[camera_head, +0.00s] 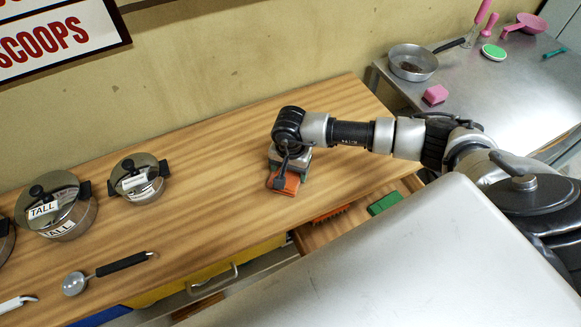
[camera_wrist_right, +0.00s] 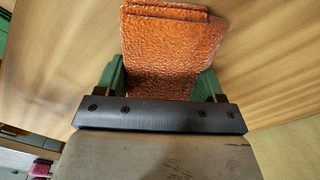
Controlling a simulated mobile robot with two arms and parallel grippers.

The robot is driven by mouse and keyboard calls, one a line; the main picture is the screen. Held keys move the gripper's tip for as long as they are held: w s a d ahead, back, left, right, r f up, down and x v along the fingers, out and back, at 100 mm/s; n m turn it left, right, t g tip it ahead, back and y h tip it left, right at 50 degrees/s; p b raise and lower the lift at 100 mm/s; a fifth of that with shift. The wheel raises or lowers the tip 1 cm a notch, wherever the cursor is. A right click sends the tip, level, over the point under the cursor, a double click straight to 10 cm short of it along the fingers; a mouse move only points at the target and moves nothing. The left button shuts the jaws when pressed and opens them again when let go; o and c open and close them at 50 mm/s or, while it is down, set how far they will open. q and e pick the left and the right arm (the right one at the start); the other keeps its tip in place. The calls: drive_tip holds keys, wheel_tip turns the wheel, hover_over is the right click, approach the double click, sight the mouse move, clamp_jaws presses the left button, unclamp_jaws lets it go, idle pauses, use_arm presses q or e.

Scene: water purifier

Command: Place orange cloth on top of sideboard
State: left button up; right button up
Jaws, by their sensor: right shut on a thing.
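The orange cloth (camera_head: 287,183) is folded and rests on or just above the wooden top of the sideboard (camera_head: 215,165); I cannot tell whether it touches. In the right wrist view the cloth (camera_wrist_right: 172,50) sticks out between the two green fingers. My right gripper (camera_head: 290,172) points down over the sideboard, right of its middle, and is shut on the cloth. It also shows in the right wrist view (camera_wrist_right: 160,85). Part of the cloth is hidden under the gripper in the head view. My left gripper is not in view.
An open drawer (camera_head: 345,222) holds green and orange items. A metal table (camera_head: 480,85) with a pan (camera_head: 413,62) stands at right.

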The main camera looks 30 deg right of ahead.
drive_tip(key=shift+f, duration=0.1)
drive_tip(key=o, duration=1)
drive_tip(key=shift+c, duration=0.2)
drive_tip(key=shift+r, duration=0.3)
wheel_tip(320, 180, up, 12)
drive_tip(key=b, duration=0.2)
drive_tip(key=shift+f, duration=0.15)
